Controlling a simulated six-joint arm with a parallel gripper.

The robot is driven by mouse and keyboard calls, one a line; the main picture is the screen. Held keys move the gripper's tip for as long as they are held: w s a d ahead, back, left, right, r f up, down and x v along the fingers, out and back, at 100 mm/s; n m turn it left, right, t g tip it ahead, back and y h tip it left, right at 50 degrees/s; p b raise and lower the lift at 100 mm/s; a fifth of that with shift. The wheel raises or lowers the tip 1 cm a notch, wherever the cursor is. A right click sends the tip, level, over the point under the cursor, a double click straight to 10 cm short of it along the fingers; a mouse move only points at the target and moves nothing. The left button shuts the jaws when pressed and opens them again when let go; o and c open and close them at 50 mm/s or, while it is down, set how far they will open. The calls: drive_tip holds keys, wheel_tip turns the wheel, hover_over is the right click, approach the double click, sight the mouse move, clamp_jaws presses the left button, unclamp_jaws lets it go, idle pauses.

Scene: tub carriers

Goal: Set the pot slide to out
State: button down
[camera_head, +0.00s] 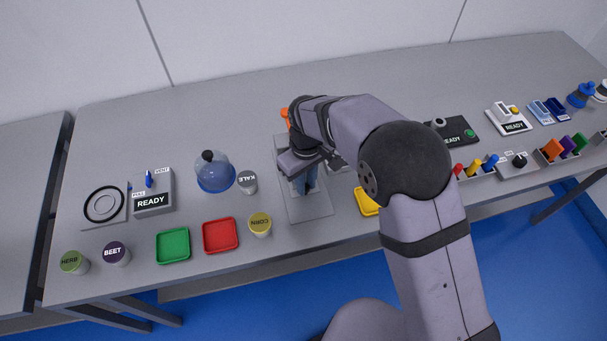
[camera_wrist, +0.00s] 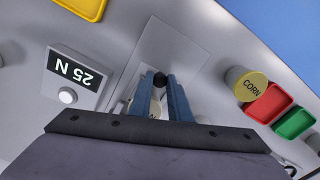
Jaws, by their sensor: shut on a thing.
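A flat grey plate (camera_head: 308,208), seemingly the base of the pot slide, lies at the middle of the bench and also shows in the wrist view (camera_wrist: 176,45). My gripper (camera_head: 304,184) is low over this plate, pointing down. In the wrist view its two blue fingers (camera_wrist: 165,92) are closed around a black knob (camera_wrist: 160,79). A pale part below the knob shows between the fingers. The rest of the slide and any out mark are hidden by my gripper and arm.
A box reading 25 N (camera_wrist: 77,77) stands beside the plate. A CORN tub (camera_head: 260,224), a KALE tub (camera_head: 247,182), a red tray (camera_head: 220,236), a green tray (camera_head: 173,246), a yellow tray (camera_head: 366,202) and a blue-based dome (camera_head: 214,173) are nearby.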

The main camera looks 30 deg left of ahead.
drive_tip(key=shift+s+d, duration=2.1)
drive_tip(key=c, duration=1.6)
unclamp_jaws()
drive_tip(key=shift+s+d, duration=0.1)
drive_tip(key=shift+s, duration=0.05)
drive_tip(key=shift+c, duration=0.2)
drive_tip(key=shift+r, duration=0.1)
drive_tip(key=shift+r+b, duration=0.25)
drive_tip(key=shift+b, duration=0.05)
wheel_tip(320, 180, up, 7)
drive_tip(key=b, duration=0.1)
drive_tip(key=shift+f+b, duration=0.15)
drive_tip(key=shift+b, duration=0.15)
